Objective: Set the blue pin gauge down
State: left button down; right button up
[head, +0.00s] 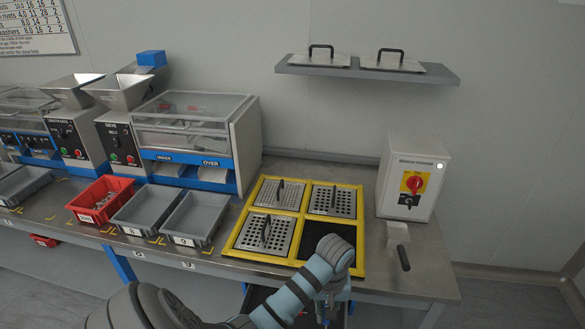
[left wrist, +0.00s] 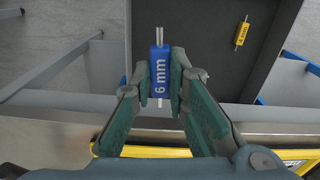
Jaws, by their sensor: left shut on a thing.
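The blue pin gauge (left wrist: 160,75), marked 6 mm, has a thin metal pin showing at both ends. My left gripper (left wrist: 161,68) is shut on its blue body in the left wrist view, with one finger on each side. The gauge appears to be over or beside an open dark drawer (left wrist: 212,75) below the bench edge; I cannot tell its height. My right gripper is out of view.
A yellow pin gauge (left wrist: 242,34) lies in the drawer. On the bench, a yellow frame (head: 236,238) holds perforated plates and one black empty-looking square. A switch box (head: 413,178) stands to the right, grey bins (head: 192,217) and a red bin (head: 100,197) to the left.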

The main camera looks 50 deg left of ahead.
pick_arm(q)
jog(key=shift+m, duration=0.6)
jog(key=f+b, duration=0.3)
jog(key=f, duration=0.4)
jog(key=f+b, duration=0.3)
jog(key=f, duration=0.4)
jog(key=s+f+b, duration=0.1)
jog(key=f+b, duration=0.2)
jog(key=f, duration=0.5)
jog(key=shift+a, duration=0.1)
jog(key=shift+r, duration=0.15)
jog(key=c, duration=1.6)
grip_release()
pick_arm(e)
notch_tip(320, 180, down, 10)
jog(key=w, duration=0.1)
pick_arm(q)
notch_tip(320, 180, up, 12)
jog(key=p, duration=0.5)
jog(key=shift+p, duration=0.4)
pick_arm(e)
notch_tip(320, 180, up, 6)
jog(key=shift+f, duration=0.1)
